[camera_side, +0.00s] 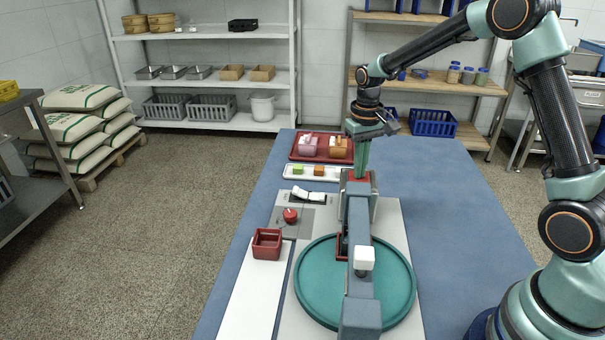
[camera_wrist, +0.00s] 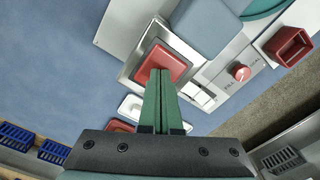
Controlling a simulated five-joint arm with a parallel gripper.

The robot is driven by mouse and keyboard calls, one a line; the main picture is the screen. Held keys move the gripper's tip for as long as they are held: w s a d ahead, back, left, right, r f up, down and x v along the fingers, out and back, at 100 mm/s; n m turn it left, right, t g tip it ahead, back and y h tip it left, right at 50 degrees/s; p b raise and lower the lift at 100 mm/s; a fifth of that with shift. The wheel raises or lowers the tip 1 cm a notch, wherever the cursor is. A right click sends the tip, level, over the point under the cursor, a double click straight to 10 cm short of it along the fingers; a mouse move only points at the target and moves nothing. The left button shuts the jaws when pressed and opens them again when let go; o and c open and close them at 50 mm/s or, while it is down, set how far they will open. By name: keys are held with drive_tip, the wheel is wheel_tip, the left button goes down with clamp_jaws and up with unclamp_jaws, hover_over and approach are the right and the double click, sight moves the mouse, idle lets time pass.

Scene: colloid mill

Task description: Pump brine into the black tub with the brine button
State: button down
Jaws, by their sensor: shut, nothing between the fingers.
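My gripper (camera_side: 361,170) is shut and empty, pointing down over the red square piece (camera_side: 357,178) at the back of the mill. In the wrist view the green fingers of my gripper (camera_wrist: 161,74) lie together, their tips over the red square piece (camera_wrist: 155,62); I cannot tell whether they touch it. Two white rocker buttons (camera_side: 308,194) sit on the grey panel left of the mill; they also show in the wrist view (camera_wrist: 197,95). Their labels are too small to read, so I cannot tell which is the brine button. I cannot make out a black tub at the mill.
A red knob (camera_side: 290,215) is on the panel, with a red open box (camera_side: 267,244) nearer. A round teal tray (camera_side: 312,310) lies under the mill's grey arm (camera_side: 360,225). Behind are a white tray (camera_side: 330,172) and a red tray (camera_side: 298,158). The blue tabletop (camera_side: 430,190) is clear at right.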

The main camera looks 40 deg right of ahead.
wheel_tip(320, 180, up, 8)
drive_tip(key=shift+f, duration=0.2)
idle(0.9)
idle(0.9)
drive_tip(key=shift+f, duration=2)
